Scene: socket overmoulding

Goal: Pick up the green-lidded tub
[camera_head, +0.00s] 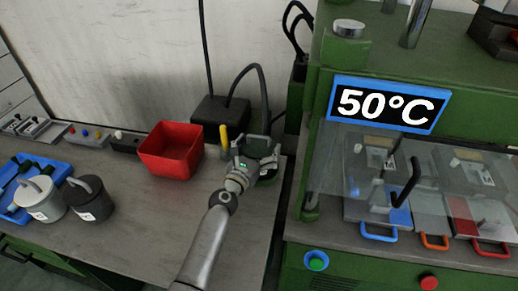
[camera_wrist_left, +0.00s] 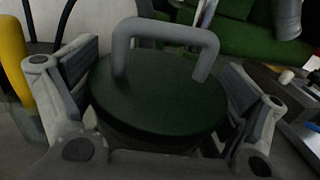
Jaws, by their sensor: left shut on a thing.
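The green-lidded tub (camera_wrist_left: 150,105) fills the middle of the left wrist view. It has a dark green round lid with a grey arched handle (camera_wrist_left: 165,35). In the head view only a small part of the tub (camera_head: 268,176) shows, at the right end of the bench and mostly hidden by my left gripper (camera_head: 256,160). The gripper is shut on the tub, with one finger on each side of the lid. Whether the tub is lifted off the bench cannot be told. My right gripper is not in view.
A red bin (camera_head: 172,150) stands left of the gripper. A yellow upright object (camera_head: 223,137) is close behind it. A black box (camera_head: 220,112) with cables is at the wall. The green machine (camera_head: 350,50) stands at right. White and black pots (camera_head: 90,198) are far left.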

